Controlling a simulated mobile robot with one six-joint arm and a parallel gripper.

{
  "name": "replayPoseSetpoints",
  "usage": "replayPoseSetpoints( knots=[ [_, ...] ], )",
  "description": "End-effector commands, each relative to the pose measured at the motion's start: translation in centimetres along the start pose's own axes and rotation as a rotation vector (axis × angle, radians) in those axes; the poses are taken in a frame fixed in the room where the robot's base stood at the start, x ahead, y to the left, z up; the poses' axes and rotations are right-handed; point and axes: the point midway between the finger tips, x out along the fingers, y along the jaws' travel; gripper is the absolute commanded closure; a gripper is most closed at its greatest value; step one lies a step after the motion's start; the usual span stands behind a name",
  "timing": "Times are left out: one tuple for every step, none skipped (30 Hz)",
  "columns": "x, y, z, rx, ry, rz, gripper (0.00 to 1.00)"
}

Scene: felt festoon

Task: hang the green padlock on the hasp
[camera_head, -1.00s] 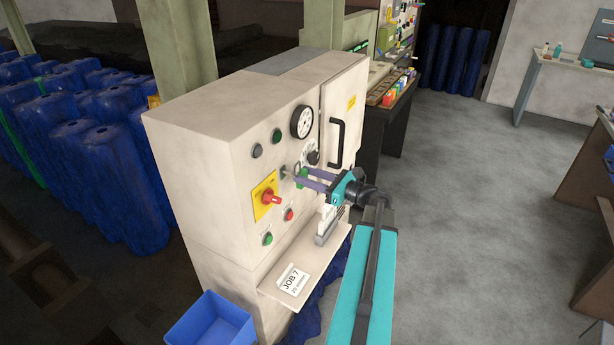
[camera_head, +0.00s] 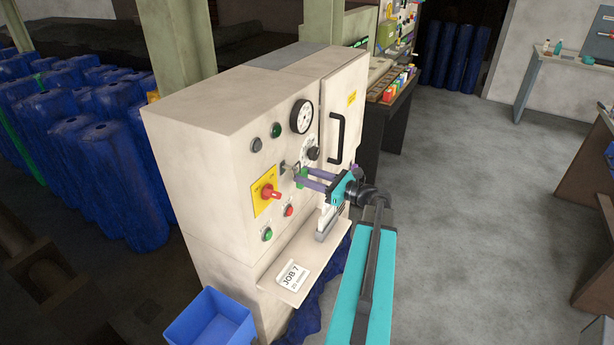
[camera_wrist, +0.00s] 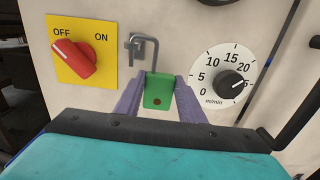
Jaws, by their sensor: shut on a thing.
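The green padlock (camera_wrist: 159,92) is between the two purple fingers of my gripper (camera_wrist: 159,98), which is shut on its body. Its grey shackle (camera_wrist: 156,55) stands above the body, with the bend reaching left and a short leg pointing down. The small metal hasp (camera_wrist: 137,45) is on the cabinet front, at the shackle's left end. I cannot tell whether the shackle leg passes through the hasp or only lies in front of it. In the head view my gripper (camera_head: 304,178) holds the padlock (camera_head: 301,179) just right of and below the hasp (camera_head: 286,168).
The red rotary switch (camera_wrist: 74,60) on its yellow plate sits left of the hasp. A dial knob (camera_wrist: 231,81) is to the right. A black door handle (camera_head: 337,140) sticks out farther right. A shelf (camera_head: 305,265) with a job card juts out below. A blue bin (camera_head: 212,330) is lower left.

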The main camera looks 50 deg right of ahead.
Motion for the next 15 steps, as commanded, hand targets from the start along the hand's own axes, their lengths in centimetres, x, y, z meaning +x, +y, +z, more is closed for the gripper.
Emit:
replayPoseSetpoints(
  knots=[
    [0.00, 0.00, -0.11, 0.000, -0.001, 0.000, 0.93],
    [0.00, 0.00, -0.16, 0.000, -0.001, 0.000, 0.93],
    [0.00, -0.01, -0.24, 0.000, -0.001, 0.000, 0.93],
    [0.00, -0.01, -0.30, 0.000, -0.001, 0.000, 0.93],
    [0.00, 0.00, -0.36, 0.000, -0.001, 0.000, 0.93],
    [0.00, 0.00, -0.38, 0.000, -0.001, 0.000, 0.63],
    [0.00, 0.00, -0.34, 0.000, -0.001, 0.000, 0.58],
    [0.00, 0.00, -0.34, 0.000, -0.001, 0.000, 0.53],
    [0.00, 0.00, -0.34, 0.000, -0.001, 0.000, 0.46],
    [0.00, 0.00, -0.35, 0.000, -0.001, 0.000, 0.43],
    [0.00, 0.00, -0.35, 0.000, -0.001, 0.000, 0.43],
    [0.00, 0.00, -0.35, 0.000, 0.000, 0.000, 0.43],
    [0.00, 0.00, -0.35, 0.000, 0.000, 0.000, 0.43],
    [0.00, 0.00, -0.35, 0.000, 0.000, 0.000, 0.43],
    [0.00, 0.00, -0.35, 0.000, 0.000, 0.000, 0.43]
  ],
)
